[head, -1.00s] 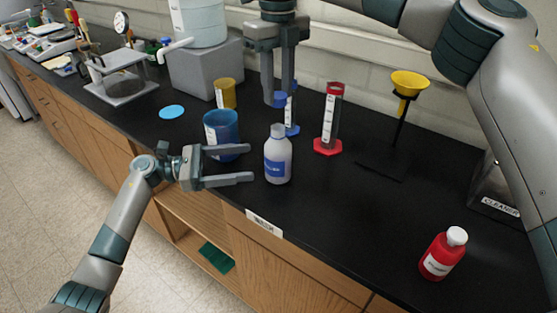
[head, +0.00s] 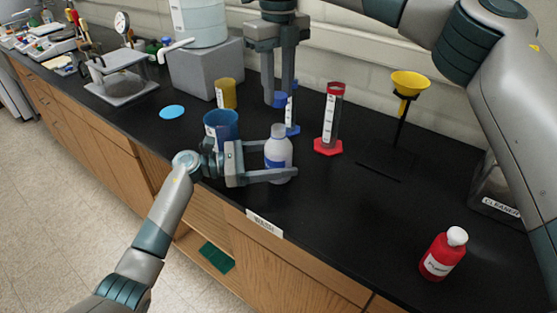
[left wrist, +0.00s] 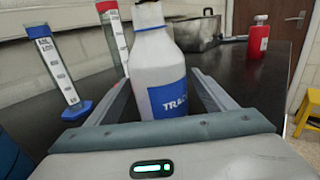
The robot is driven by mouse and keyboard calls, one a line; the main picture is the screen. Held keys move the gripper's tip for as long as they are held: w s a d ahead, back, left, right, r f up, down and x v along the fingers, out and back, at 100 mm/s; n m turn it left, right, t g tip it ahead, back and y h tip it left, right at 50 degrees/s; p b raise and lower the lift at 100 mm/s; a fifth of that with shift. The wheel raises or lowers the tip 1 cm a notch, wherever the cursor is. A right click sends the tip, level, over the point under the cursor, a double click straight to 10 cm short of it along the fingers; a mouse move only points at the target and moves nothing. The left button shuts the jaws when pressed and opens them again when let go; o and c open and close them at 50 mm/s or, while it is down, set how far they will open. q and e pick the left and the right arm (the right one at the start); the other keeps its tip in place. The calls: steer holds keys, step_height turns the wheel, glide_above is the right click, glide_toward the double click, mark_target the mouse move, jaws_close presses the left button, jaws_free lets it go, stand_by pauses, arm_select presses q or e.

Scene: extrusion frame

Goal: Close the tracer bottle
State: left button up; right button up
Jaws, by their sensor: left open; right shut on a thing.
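The tracer bottle (head: 278,150), white with a blue label, stands upright on the black bench. My left gripper (head: 285,160) is open around its body, one finger on each side. In the left wrist view the bottle (left wrist: 158,65) stands between the two fingers, with gaps beside it; its label partly reads "TRA". Its very top is cut off there. My right gripper (head: 279,94) points down above and behind the bottle. It is shut on a small blue cap (head: 280,100), held apart from the bottle.
Close behind are a blue cup (head: 221,126), a blue-based cylinder (head: 292,129) and a red-based cylinder (head: 329,125). A yellow funnel on a stand (head: 408,85) and a red bottle (head: 442,254) are at right. The bench's front edge is near; its right middle is clear.

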arm_select(q)
steer(key=c, duration=1.6)
steer(key=shift+o, duration=0.2)
arm_select(e)
glide_above(278, 127)
steer(key=shift+f, duration=2.45)
steer(key=shift+f, duration=0.9)
steer(key=shift+f, duration=0.6)
